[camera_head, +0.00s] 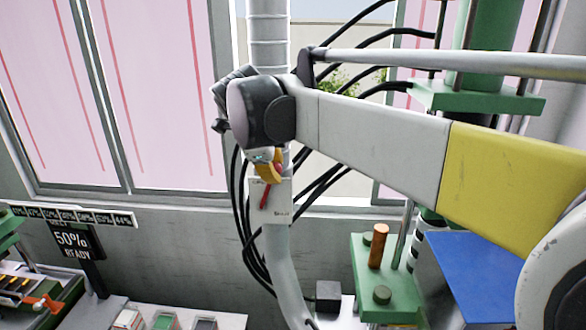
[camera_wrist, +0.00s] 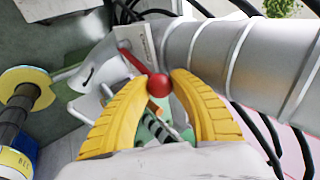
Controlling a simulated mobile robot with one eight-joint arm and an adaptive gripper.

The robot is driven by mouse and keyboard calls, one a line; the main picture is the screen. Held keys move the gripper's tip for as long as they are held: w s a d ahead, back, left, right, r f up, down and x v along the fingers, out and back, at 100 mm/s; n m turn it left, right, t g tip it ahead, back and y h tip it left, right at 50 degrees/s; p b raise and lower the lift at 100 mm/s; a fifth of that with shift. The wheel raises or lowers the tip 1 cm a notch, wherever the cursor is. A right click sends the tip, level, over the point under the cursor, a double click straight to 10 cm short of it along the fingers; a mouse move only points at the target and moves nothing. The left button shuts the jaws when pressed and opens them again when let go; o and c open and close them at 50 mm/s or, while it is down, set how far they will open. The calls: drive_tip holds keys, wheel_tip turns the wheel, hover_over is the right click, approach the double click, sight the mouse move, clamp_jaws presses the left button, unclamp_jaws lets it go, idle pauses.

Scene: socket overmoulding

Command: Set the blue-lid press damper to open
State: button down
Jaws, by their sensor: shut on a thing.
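The damper has a red lever (camera_head: 265,196) on a white plate (camera_head: 275,211) fixed to a silver duct. The lever slants from the plate up towards my gripper (camera_head: 271,170). In the wrist view the red ball knob (camera_wrist: 158,86) sits between the two yellow fingertips of my gripper (camera_wrist: 160,80), which is shut on it. The lever's red arm (camera_wrist: 132,62) runs up and left from the knob across the plate (camera_wrist: 134,46). The plate's markings are too small to read, so the damper's setting cannot be told.
The silver duct (camera_head: 267,45) rises beside my gripper and fills the upper right of the wrist view (camera_wrist: 235,58). Black cables hang around it. A blue panel (camera_head: 475,265) and green press parts (camera_head: 390,300) stand at right. A "50% READY" display (camera_head: 73,240) is at left.

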drive_tip(key=shift+w+a+r+n+h, duration=0.1)
drive_tip(key=shift+a+n+h, duration=0.1)
drive_tip(key=shift+a+h, duration=0.45)
drive_tip(key=shift+s+a+r+n+h, duration=0.1)
drive_tip(key=shift+a+n+h, duration=0.1)
drive_tip(key=shift+a+h, duration=0.45)
drive_tip(key=shift+w+a+r+n+h, duration=0.1)
drive_tip(key=shift+a+n+h, duration=0.1)
drive_tip(key=shift+a+h, duration=0.45)
drive_tip(key=c, duration=1.1)
unclamp_jaws()
drive_tip(key=shift+a, duration=0.2)
drive_tip(key=shift+r, duration=0.1)
drive_tip(key=v, duration=1.1)
drive_tip(key=shift+s+r, duration=0.3)
drive_tip(key=shift+s, duration=0.05)
